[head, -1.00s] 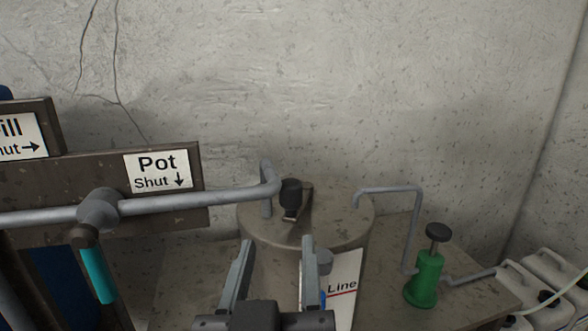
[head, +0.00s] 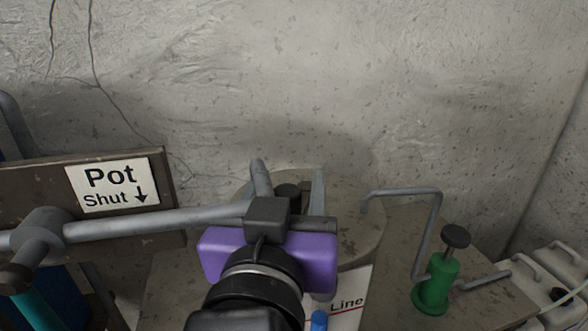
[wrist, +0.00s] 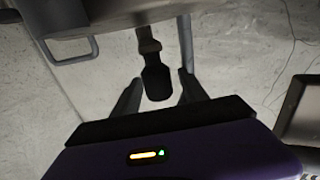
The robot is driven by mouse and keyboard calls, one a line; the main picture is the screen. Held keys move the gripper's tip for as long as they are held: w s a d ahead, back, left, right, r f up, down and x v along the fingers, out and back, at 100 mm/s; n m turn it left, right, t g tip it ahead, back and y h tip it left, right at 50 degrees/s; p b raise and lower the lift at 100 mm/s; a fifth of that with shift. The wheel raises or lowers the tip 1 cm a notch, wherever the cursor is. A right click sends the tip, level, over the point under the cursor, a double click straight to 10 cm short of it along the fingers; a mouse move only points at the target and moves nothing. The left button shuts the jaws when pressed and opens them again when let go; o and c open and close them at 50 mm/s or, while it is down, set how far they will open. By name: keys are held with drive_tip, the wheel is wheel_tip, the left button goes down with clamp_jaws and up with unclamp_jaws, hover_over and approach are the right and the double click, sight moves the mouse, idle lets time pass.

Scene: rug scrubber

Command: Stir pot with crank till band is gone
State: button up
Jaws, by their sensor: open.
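The pot (head: 360,220) is a grey drum with a flat round lid, behind my gripper in the head view. Its crank has a dark arm (wrist: 148,38) and an upright black knob (wrist: 157,82), shown inverted in the wrist view. In the head view the knob (head: 287,189) is mostly covered by my wrist. My gripper (wrist: 160,77) is open, with one finger on each side of the knob. I cannot tell whether either finger touches it. A white card reading "Line" (head: 346,302), with a red line, stands at the pot's front. I see no band.
A grey pipe (head: 150,222) runs from the left to the pot, past a "Pot Shut" sign (head: 112,185). A bent pipe (head: 434,225) and a green pump with a black knob (head: 437,283) stand to the right. White containers (head: 550,270) are at far right.

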drive_tip(key=shift+w, duration=0.8)
clamp_jaws()
idle(0.9)
